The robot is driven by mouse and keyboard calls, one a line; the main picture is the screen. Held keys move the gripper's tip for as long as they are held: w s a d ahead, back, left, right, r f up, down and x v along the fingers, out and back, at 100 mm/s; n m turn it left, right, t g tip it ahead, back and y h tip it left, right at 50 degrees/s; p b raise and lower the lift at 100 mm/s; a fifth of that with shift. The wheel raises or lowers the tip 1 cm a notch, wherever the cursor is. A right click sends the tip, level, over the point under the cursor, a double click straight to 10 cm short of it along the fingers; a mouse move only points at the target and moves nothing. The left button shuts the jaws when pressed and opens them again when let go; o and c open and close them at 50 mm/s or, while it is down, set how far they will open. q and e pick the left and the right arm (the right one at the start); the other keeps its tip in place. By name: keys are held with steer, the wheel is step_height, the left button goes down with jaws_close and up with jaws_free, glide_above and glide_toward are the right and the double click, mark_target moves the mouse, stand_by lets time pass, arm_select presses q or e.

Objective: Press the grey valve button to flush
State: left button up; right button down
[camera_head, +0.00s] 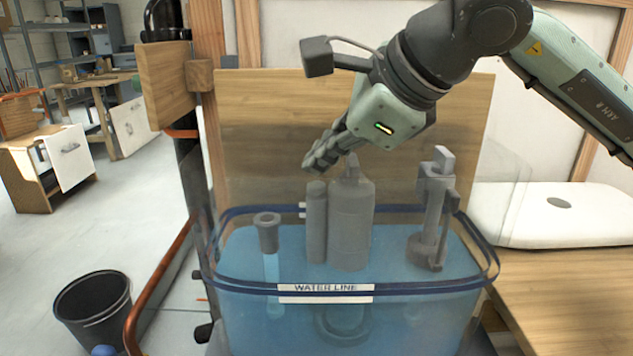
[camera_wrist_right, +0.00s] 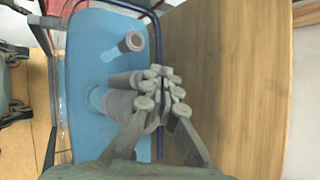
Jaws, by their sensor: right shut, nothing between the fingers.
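The grey flush valve (camera_head: 351,225) stands upright in the clear water tank (camera_head: 480,285). It is a thick cylinder beside a thinner one, with a small grey button (camera_head: 352,168) on top. My right gripper (camera_head: 318,162) is shut and empty, tilted down to the left. Its fingertips appear just above and left of the button in the head view; I cannot tell whether they touch. In the right wrist view the closed fingers (camera_wrist_right: 163,85) partly cover the valve (camera_wrist_right: 120,102), and the button is hidden. My left gripper is not in view.
A grey open tube (camera_head: 267,232) stands left of the valve, and a grey fill fitting (camera_head: 432,215) stands right. A wooden panel (camera_head: 265,110) rises behind the tank. A white lid (camera_head: 555,215) lies on the right bench. A black bucket (camera_head: 93,308) is on the floor.

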steer(key=shift+r+p, duration=1.15)
steer(key=shift+r, duration=1.35)
